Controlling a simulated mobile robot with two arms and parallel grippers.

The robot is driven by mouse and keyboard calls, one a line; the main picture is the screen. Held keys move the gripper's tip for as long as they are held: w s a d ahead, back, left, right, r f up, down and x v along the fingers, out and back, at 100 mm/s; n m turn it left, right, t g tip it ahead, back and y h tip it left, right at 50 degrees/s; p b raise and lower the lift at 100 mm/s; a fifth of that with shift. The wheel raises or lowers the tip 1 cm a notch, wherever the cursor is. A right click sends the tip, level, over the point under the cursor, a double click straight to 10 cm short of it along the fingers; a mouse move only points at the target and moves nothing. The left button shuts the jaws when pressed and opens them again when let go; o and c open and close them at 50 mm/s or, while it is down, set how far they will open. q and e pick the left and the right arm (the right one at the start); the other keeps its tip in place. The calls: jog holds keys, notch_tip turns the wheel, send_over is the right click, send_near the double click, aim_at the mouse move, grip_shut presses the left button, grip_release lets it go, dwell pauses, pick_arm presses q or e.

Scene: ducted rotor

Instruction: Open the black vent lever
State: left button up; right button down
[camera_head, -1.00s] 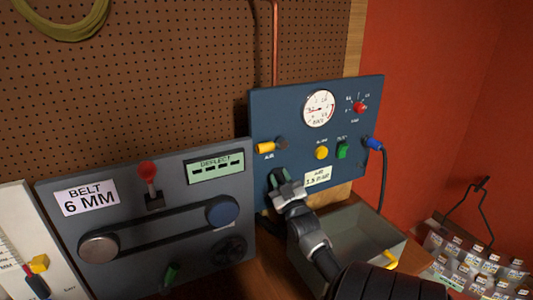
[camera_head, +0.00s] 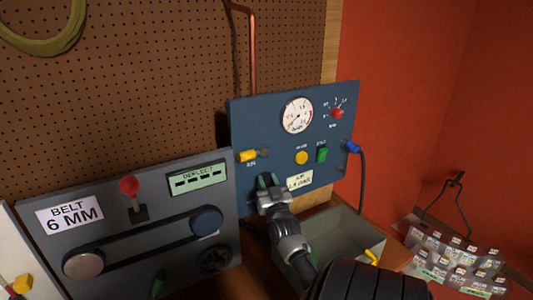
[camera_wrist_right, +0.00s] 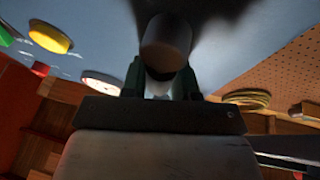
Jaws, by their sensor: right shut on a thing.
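The blue air panel (camera_head: 247,122) stands upright against the pegboard. My right gripper (camera_head: 268,181) is at its lower left face, below the yellow-handled lever (camera_head: 250,155). In the right wrist view, a dark cylindrical grip (camera_wrist_right: 166,40), which appears to be the black vent lever, sits between the fingers of the right gripper (camera_wrist_right: 161,80), and they are shut on it. In the head view the fingers hide this lever, so its angle cannot be told. My left gripper is not in view.
The panel also carries a gauge (camera_head: 297,116), a red knob (camera_head: 337,113), a yellow button (camera_head: 301,157) and a green switch (camera_head: 321,155). A grey belt panel (camera_head: 110,232) stands at left.

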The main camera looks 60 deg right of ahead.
aim_at(267, 172)
jog(key=c, duration=0.9)
grip_release()
jog(key=shift+o, duration=0.2)
jog(key=shift+r, duration=0.4)
notch_tip(267, 172, up, 3)
jog(key=shift+f+b, duration=0.1)
jog(key=shift+b, duration=0.55)
jog(key=s+r+b, duration=0.2)
jog(key=s+r, duration=0.5)
jog(key=s, duration=0.4)
jog(key=shift+s+r+b, duration=0.15)
jog(key=shift+s+b, duration=0.2)
jog(key=shift+b, duration=0.05)
jog(key=shift+d, duration=0.1)
